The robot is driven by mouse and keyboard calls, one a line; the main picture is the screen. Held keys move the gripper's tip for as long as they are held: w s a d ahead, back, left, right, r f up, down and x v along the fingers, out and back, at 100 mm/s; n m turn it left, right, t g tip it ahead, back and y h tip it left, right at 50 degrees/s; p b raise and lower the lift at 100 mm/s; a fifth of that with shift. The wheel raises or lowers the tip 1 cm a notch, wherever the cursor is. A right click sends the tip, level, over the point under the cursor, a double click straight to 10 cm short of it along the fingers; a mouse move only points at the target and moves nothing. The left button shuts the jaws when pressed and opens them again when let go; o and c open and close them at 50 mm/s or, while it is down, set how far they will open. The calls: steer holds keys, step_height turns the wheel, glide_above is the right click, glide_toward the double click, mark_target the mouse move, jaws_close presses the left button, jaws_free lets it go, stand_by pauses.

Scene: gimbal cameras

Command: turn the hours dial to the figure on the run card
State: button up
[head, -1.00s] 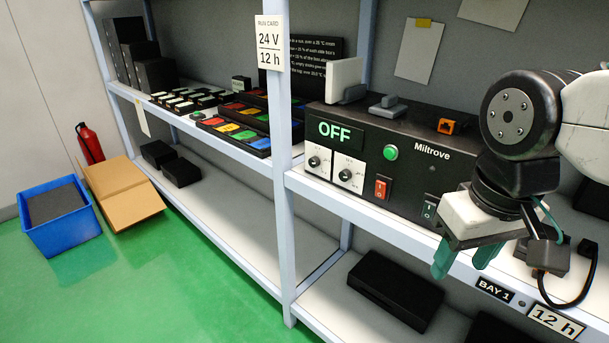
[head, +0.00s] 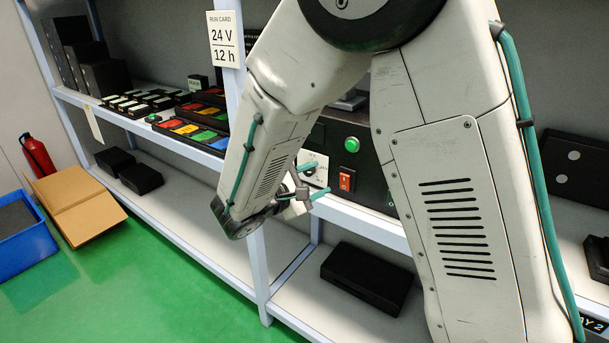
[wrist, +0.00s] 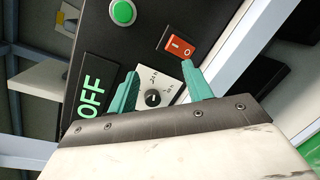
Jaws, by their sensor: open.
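The run card (head: 224,40) on the shelf post reads 24 V over 12 h. The dial beside the red switch is a dark round knob (wrist: 154,98) on a white plate, which also shows in the head view (head: 316,172). The plate's small figures and the knob's setting are too small to read surely. My gripper (wrist: 164,74) is open, with one teal finger on each side of the dial; contact with the knob cannot be told. In the head view my gripper (head: 313,181) is partly hidden by my arm. The other dial is hidden.
The black unit carries a red rocker switch (wrist: 180,45), a green button (wrist: 122,12) and a display reading OFF (wrist: 90,97). A black box (head: 365,278) lies on the lower shelf. Coloured modules (head: 195,130) sit on the left shelf.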

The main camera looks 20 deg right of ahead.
mark_target(307, 172)
steer(key=w+a+f+n+t, duration=0.3)
steer(key=w+a+f+t, duration=0.1)
steer(key=a, duration=0.1)
steer(key=shift+y, duration=0.4)
steer(key=x, duration=0.7)
steer(key=shift+w+r, duration=0.1)
steer(key=shift+r, duration=0.05)
steer(key=c, duration=1)
